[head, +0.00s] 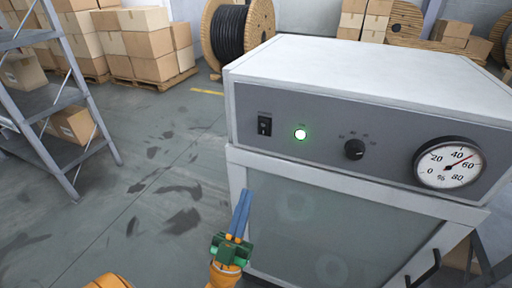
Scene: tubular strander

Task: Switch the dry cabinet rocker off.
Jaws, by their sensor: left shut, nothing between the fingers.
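The dry cabinet (360,75) fills the right half of the head view. Its grey front panel carries a black rocker (264,125) at the left end. Beside the rocker is a round lamp (300,134) that glows green. My left gripper (241,198) is in front of the cabinet door, below and a little left of the rocker, apart from it. Its blue fingers are shut, empty and point up. Which side of the rocker is pressed is too small to tell. My right gripper is not in view.
The panel also has a black knob (354,149) and a round humidity gauge (449,163). The glass door (330,230) has a black handle (424,268) at lower right. A metal shelf (50,105) stands at left. Boxes and cable reels are behind. Floor between shelf and cabinet is clear.

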